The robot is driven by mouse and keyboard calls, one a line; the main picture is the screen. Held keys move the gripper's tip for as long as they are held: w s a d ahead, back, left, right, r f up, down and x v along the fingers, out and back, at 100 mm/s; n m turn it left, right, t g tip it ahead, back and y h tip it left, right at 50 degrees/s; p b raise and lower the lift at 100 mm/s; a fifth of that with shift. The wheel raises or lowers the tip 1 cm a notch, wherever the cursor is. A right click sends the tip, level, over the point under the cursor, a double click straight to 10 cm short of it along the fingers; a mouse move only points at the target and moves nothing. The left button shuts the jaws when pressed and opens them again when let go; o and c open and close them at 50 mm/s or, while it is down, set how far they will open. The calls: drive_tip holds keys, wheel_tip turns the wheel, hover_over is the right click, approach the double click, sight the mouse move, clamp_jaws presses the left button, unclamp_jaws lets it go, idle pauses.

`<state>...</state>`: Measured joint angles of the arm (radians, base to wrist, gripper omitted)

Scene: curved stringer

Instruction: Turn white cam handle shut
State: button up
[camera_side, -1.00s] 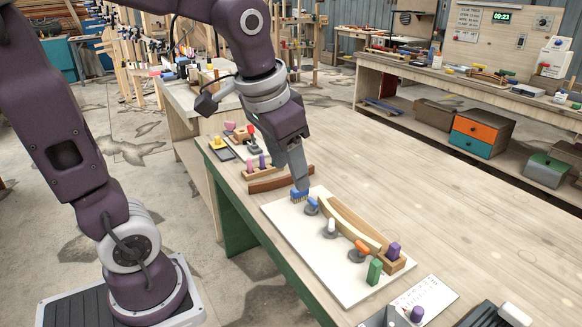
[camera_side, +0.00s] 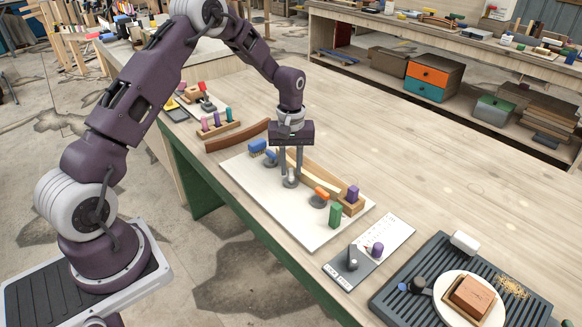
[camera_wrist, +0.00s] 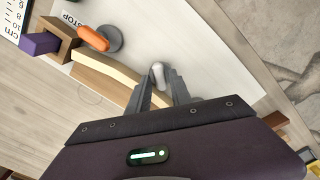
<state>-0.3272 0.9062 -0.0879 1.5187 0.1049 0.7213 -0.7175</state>
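The white cam handle (camera_wrist: 158,75) sits on a round grey base on the white board (camera_side: 310,231). In the side view it is mostly hidden behind my fingers. My gripper (camera_side: 290,180) points down over it, with one finger on each side of the handle. In the wrist view my fingertips (camera_wrist: 161,80) stand apart with the white handle between them; firm contact cannot be made out. The pale curved strip (camera_wrist: 106,67) lies along the wooden curved form beside the handle.
The orange cam handle (camera_side: 322,193) and blue cam handle (camera_side: 271,153) flank the white one. The bench behind the form is clear.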

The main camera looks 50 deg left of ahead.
drive_tip(key=shift+f, duration=0.3)
clamp_jaws()
drive_tip(key=m, duration=0.5)
drive_tip(key=shift+m, duration=2.6)
drive_tip(key=shift+r, duration=0.1)
unclamp_jaws()
